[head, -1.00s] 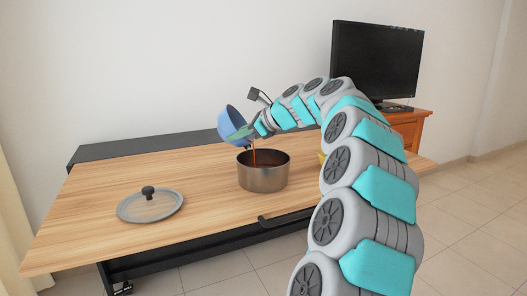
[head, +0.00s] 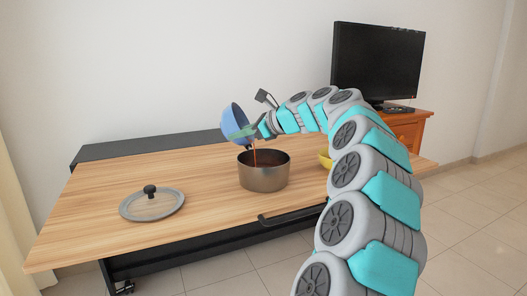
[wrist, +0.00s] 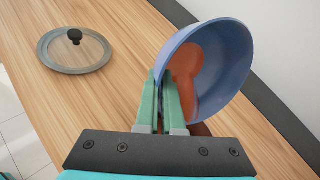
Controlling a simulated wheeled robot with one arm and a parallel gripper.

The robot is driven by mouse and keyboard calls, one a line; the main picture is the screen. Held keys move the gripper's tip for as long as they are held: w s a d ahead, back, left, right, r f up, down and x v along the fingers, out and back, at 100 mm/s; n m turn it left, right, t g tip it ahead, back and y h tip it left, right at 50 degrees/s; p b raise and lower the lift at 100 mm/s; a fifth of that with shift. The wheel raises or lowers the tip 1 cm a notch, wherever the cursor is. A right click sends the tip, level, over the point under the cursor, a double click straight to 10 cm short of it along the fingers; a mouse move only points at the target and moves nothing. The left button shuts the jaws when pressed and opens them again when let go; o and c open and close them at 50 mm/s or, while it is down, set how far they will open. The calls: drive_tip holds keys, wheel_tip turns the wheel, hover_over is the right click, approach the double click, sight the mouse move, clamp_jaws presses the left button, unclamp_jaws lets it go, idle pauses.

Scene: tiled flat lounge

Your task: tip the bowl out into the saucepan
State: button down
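A blue bowl (head: 235,121) is held steeply tilted above the saucepan, and a thin reddish-brown stream falls from its lower edge. In the wrist view the bowl (wrist: 232,62) shows orange-brown liquid on its inner wall. My gripper (head: 246,131) is shut on the bowl's rim; its green fingers (wrist: 168,105) pinch the wall. The metal saucepan (head: 264,179) stands upright and uncovered on the wooden table, with dark brown contents inside. In the wrist view it is mostly hidden behind the gripper and bowl.
A glass lid with a black knob (head: 152,204) lies on the wooden table (head: 100,235), left of the saucepan. A yellow bowl (head: 325,159) is partly hidden behind my arm. A monitor (head: 376,62) stands on a wooden cabinet (head: 412,127) at the back right.

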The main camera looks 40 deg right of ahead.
drive_tip(key=shift+s+d+r+t+y, duration=0.2)
drive_tip(key=shift+r+t+y, duration=0.1)
drive_tip(key=shift+t, duration=0.2)
idle(0.7)
